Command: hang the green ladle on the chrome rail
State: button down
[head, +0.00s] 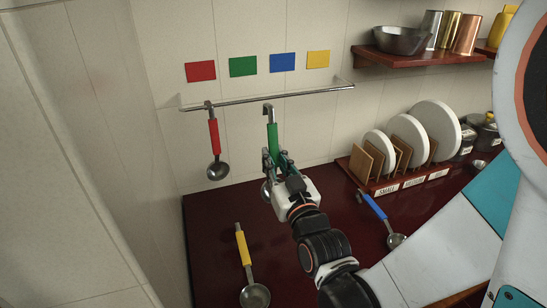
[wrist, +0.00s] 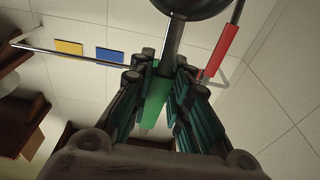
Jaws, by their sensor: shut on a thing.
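The green ladle (head: 272,138) is upright in my gripper (head: 277,160), hook up, just in front of or at the chrome rail (head: 230,102). Its hook top is close to the rail's line; I cannot tell whether it rests over the rail. Its bowl is mostly hidden behind my gripper in the head view. In the wrist view my gripper (wrist: 160,72) is shut around the green handle (wrist: 155,98), with the dark bowl (wrist: 195,5) at the top edge. The rail (wrist: 75,55) passes behind the ladle there.
A red ladle (head: 214,135) hangs on the rail to the left. Red, green, blue and yellow squares mark the wall above. A yellow ladle (head: 243,250) and a blue ladle (head: 375,208) lie on the dark red counter (head: 205,235). A plate rack (head: 385,185) stands right.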

jog(key=shift+s+d+r+t, duration=0.2)
jog(key=shift+s+r+t, duration=0.1)
jog(key=shift+r, duration=0.1)
jog(key=w+a+f+b, duration=0.3)
jog(key=w+b, duration=0.1)
jog(key=w, duration=0.8)
jog(key=shift+w+a+b, duration=0.2)
jog(key=shift+w+b, duration=0.05)
jog(key=shift+b, duration=0.05)
dwell(1.1)
jog(key=shift+f, duration=0.1)
dwell(0.4)
jog(key=c, duration=1.4)
grip_release()
jog(key=shift+c, duration=0.2)
